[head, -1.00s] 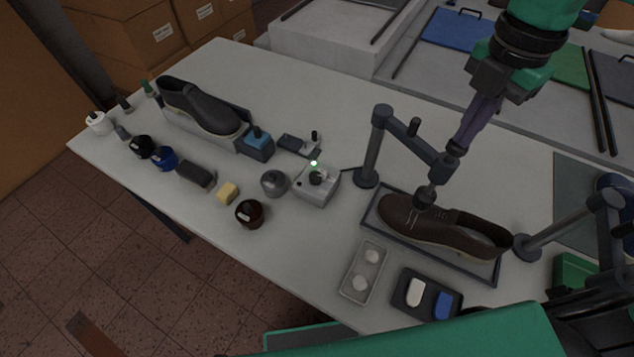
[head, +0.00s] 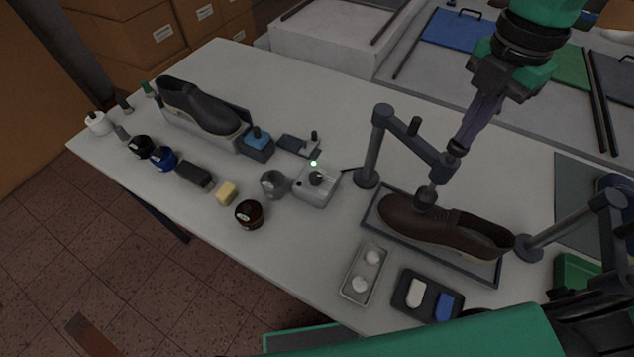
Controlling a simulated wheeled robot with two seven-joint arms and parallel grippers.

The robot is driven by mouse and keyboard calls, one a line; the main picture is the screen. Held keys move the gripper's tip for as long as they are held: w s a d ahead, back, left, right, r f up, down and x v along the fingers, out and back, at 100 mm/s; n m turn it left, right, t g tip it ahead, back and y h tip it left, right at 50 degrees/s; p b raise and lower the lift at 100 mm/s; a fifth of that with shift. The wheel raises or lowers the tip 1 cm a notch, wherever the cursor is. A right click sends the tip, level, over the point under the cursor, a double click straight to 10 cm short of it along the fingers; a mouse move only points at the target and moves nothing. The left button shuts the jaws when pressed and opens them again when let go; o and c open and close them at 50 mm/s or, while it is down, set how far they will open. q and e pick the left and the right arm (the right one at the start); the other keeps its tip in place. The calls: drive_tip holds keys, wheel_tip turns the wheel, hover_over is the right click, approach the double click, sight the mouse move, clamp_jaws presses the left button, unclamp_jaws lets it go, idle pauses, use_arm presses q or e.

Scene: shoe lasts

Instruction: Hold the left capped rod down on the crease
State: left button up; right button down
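The left capped rod (head: 434,183) is carried by the arm of a dark post (head: 371,153) and slants down. Its dark foot (head: 425,198) meets the shoe's upper near the opening; the crease under it is hidden. My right gripper (head: 458,141) comes down from the top right. Its slim purple fingers are together, with the tips at the rod's cap. Whether they pinch the cap or only press on it cannot be told. My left gripper cannot be made out.
A second post (head: 528,247) with a raised arm stands right of the shoe. In front are a tray with two white balls (head: 351,290) and a black tray with white and blue pieces (head: 403,309). A grey device (head: 322,191) and several jars stand left. The table's back middle is clear.

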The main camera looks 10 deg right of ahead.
drive_tip(key=shift+r, duration=0.1)
wheel_tip(320, 180, up, 5)
drive_tip(key=p, duration=0.4)
drive_tip(key=shift+r, duration=0.15)
idle(0.3)
